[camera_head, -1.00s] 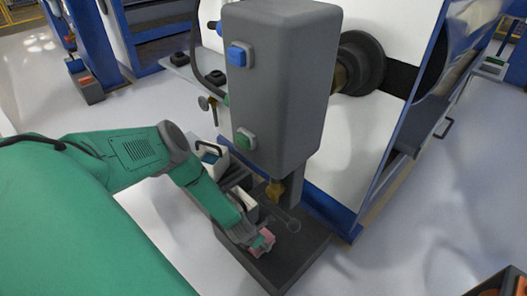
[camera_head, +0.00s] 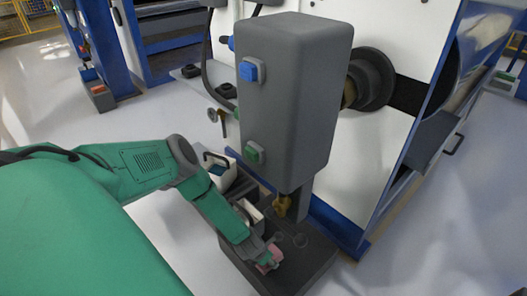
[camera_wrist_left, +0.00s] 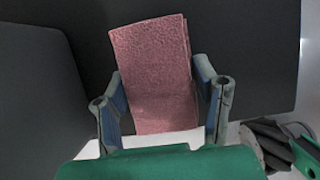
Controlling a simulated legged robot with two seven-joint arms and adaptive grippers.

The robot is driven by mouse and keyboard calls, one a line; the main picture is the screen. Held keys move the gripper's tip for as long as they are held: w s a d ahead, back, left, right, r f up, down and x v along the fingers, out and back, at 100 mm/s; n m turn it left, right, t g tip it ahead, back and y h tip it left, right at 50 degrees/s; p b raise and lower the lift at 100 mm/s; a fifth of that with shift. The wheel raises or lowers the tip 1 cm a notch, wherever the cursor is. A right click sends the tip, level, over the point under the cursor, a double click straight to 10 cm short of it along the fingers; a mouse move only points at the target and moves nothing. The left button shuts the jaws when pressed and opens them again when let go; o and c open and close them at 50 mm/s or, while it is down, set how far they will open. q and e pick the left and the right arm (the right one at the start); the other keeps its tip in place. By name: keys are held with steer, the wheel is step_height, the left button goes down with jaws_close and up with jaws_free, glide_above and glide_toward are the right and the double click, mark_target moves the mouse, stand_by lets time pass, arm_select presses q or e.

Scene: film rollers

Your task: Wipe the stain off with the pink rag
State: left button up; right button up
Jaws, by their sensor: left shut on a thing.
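The pink rag (camera_head: 268,260) is held by my left gripper (camera_head: 264,251), low over the dark base (camera_head: 315,262) of the grey post. In the left wrist view the rag (camera_wrist_left: 155,60) is a folded, textured pink piece between the two fingers of my left gripper (camera_wrist_left: 160,88), which is shut on it. I cannot tell whether the rag touches the dark surface. Faint round marks (camera_head: 300,240) show on the base just right of and beyond the rag; I cannot tell if they are the stain. My right gripper is out of view.
A grey box (camera_head: 290,90) with a blue button (camera_head: 251,70) and a green button (camera_head: 254,152) stands over the base. A white container (camera_head: 218,170) stands left of the base. A large white machine panel (camera_head: 375,165) is behind.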

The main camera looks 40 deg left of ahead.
mark_target(284, 276)
arm_select(q)
steer(key=shift+s+d, duration=0.15)
steer(key=shift+d, duration=1.8)
steer(key=shift+s+d+f, duration=0.1)
steer(key=shift+s+d, duration=0.1)
steer(key=shift+d, duration=1.7)
step_height(284, 276, up, 6)
steer(key=p, duration=0.5)
steer(key=shift+a, duration=0.1)
step_height(284, 276, up, 3)
steer(key=shift+p, duration=1.2)
